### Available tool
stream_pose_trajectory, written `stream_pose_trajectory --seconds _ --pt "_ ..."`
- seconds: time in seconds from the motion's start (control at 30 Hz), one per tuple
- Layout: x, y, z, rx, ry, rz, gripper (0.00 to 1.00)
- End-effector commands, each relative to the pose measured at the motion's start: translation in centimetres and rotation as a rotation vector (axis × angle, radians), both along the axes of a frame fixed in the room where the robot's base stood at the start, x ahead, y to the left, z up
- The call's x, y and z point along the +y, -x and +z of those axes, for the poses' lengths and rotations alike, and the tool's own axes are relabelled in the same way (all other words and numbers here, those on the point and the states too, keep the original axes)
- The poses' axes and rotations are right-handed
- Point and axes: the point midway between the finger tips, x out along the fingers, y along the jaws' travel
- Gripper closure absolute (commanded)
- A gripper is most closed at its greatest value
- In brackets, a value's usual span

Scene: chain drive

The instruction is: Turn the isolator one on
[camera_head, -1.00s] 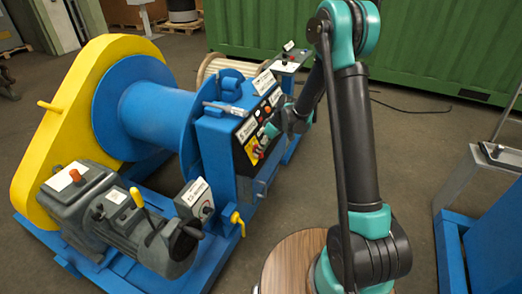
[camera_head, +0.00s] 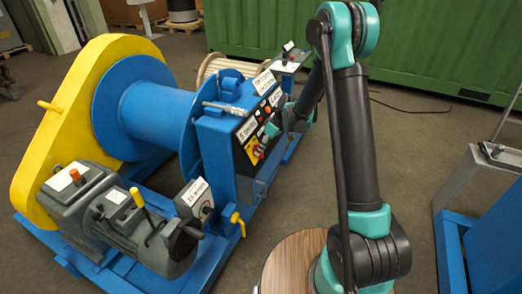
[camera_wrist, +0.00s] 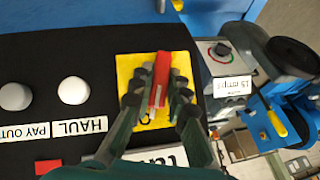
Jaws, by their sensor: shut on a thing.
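The isolator is a red rotary handle (camera_wrist: 160,80) on a yellow square plate (camera_wrist: 140,68), set in a black panel (camera_wrist: 75,55). My gripper (camera_wrist: 158,105) has its two dark fingers on either side of the red handle and is shut on it. In the wrist view the handle stands nearly upright, tilted slightly. In the head view the yellow plate (camera_head: 251,150) is on the near end of the blue cabinet's sloping panel, partly hidden by my gripper (camera_head: 268,135). A label beside the plate is mostly covered by my gripper.
A small box with a knob (camera_wrist: 220,50) is close by. The blue winch drum (camera_head: 150,105), yellow chain guard (camera_head: 60,130) and grey motor (camera_head: 150,235) stand left.

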Motion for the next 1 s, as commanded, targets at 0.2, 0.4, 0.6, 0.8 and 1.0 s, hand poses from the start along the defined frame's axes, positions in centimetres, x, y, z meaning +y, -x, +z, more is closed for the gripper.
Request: stream_pose_trajectory --seconds 0.2,0.4,0.6,0.8,1.0 --pt "-0.13 -0.23 -0.04 0.110 -0.041 -0.060 1.00" --pt "-0.19 -0.34 -0.10 0.233 -0.087 -0.126 1.00" --pt "-0.21 -0.37 -0.15 0.336 -0.124 -0.180 1.00" --pt "-0.25 -0.39 -0.16 0.402 -0.147 -0.217 1.00" --pt "-0.21 -0.38 -0.16 0.430 -0.157 -0.230 1.00"
